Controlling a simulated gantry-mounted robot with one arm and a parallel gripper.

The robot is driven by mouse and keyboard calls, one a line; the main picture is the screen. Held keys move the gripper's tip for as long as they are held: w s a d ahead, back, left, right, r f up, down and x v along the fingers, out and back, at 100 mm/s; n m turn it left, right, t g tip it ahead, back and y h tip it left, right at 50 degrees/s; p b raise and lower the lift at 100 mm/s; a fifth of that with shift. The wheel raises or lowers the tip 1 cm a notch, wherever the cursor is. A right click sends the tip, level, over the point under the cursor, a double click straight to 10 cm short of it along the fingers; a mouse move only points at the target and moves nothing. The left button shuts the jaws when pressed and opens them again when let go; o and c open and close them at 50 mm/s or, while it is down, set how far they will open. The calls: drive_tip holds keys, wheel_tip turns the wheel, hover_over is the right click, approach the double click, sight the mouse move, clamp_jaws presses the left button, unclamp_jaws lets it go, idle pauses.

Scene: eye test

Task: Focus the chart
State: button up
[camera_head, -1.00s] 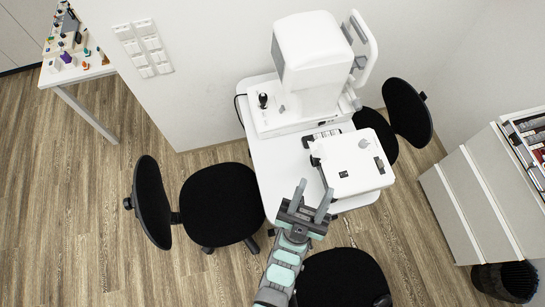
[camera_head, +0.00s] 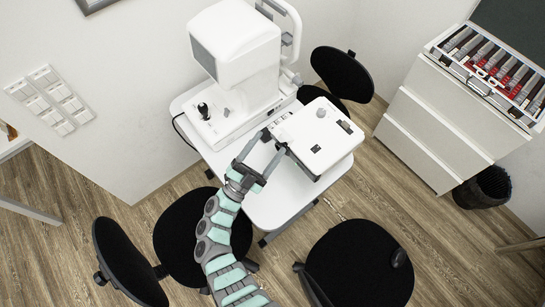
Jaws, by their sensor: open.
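A white box-shaped device (camera_head: 330,148) with a round grey knob (camera_head: 321,113) and small black parts on top stands at the right side of a white table (camera_head: 275,207). A large white eye-test machine (camera_head: 240,48) with a black joystick (camera_head: 203,110) on its base stands behind it, at the table's back left. My gripper (camera_head: 273,141) is open over the table, with its fingertips at the left edge of the box. I cannot tell whether they touch it. Nothing shows between the fingers. I see no clear eye chart.
Black chairs stand around the table, left (camera_head: 128,265), front (camera_head: 362,262) and back right (camera_head: 342,75). A white drawer cabinet (camera_head: 432,125) with an open tray of lenses (camera_head: 497,68) is at the right. Wall switches (camera_head: 48,100) are at the left.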

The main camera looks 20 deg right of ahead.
drive_tip(key=w+a+f+n+g+y+b, duration=0.2)
drive_tip(key=f+g+b, duration=0.15)
drive_tip(key=f, duration=0.55)
drive_tip(key=w+a+f+n+g+y+b, duration=0.2)
drive_tip(key=a+f+b, duration=0.15)
drive_tip(key=f, duration=0.55)
drive_tip(key=x, duration=1.1)
drive_tip(key=shift+s+b, duration=0.2)
drive_tip(key=shift+b, duration=0.2)
drive_tip(key=shift+d+r, duration=0.1)
drive_tip(key=c, duration=1.4)
